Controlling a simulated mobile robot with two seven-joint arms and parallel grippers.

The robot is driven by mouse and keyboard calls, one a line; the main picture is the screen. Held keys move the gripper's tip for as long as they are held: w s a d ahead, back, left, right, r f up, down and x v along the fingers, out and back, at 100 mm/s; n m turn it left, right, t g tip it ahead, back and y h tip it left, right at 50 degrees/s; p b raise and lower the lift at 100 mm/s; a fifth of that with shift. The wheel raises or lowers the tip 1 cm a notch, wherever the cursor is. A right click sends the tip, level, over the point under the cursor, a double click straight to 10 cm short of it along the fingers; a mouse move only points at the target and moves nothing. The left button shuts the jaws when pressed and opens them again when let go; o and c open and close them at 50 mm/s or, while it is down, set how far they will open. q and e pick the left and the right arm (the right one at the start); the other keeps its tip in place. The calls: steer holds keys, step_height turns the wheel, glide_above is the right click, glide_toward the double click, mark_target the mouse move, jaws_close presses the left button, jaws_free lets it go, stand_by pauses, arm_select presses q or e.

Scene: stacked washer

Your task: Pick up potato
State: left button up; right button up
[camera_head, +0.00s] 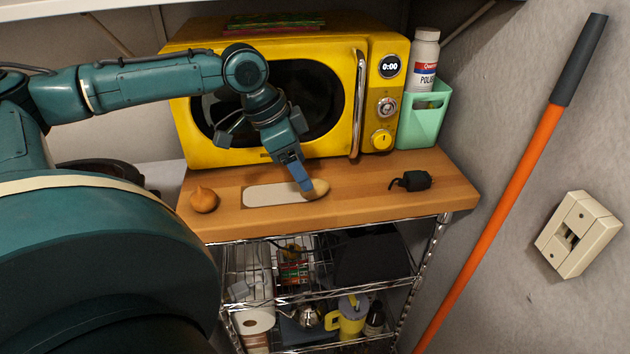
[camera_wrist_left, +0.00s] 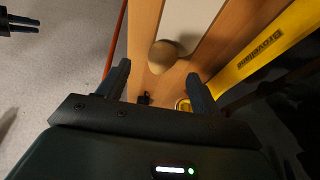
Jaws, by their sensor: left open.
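The potato (camera_head: 319,189) is a tan, rounded lump on the wooden top, at the right end of a pale cutting board. In the left wrist view the potato (camera_wrist_left: 164,54) shows whole, ahead of the fingertips and roughly centred between them. My left gripper (camera_head: 306,190) points down at the potato in the head view, and its finger hides part of it. In the left wrist view the two fingers of the left gripper (camera_wrist_left: 160,78) stand apart with nothing held. A dark two-pronged end, perhaps my right gripper (camera_wrist_left: 22,25), shows at the left wrist view's upper left edge.
A brown onion (camera_head: 203,200) lies left of the board (camera_head: 268,195). The yellow microwave (camera_head: 190,130) stands close behind. A black corded item (camera_head: 415,180) lies to the right, below a green holder (camera_head: 422,125). An orange-shafted pole (camera_head: 510,200) leans at right.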

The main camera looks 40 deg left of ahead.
arm_select(q)
steer(key=shift+x, duration=0.9)
steer(key=b+x, duration=0.1)
steer(key=x, duration=0.1)
steer(key=shift+w+f, duration=0.2)
steer(key=shift+f, duration=0.05)
steer(key=shift+w+d+f, duration=0.15)
steer(key=shift+w+f, duration=0.05)
steer(key=shift+f, duration=0.2)
arm_select(e)
steer(key=shift+w+a+r, duration=0.25)
steer(key=shift+w+a, duration=0.25)
steer(key=shift+w, duration=0.05)
arm_select(q)
steer(key=c, duration=1.1)
arm_select(e)
steer(key=shift+s+d+f, duration=0.15)
steer(key=shift+s, duration=0.15)
arm_select(q)
steer(key=shift+r, duration=0.2)
arm_select(e)
steer(key=shift+w, duration=0.15)
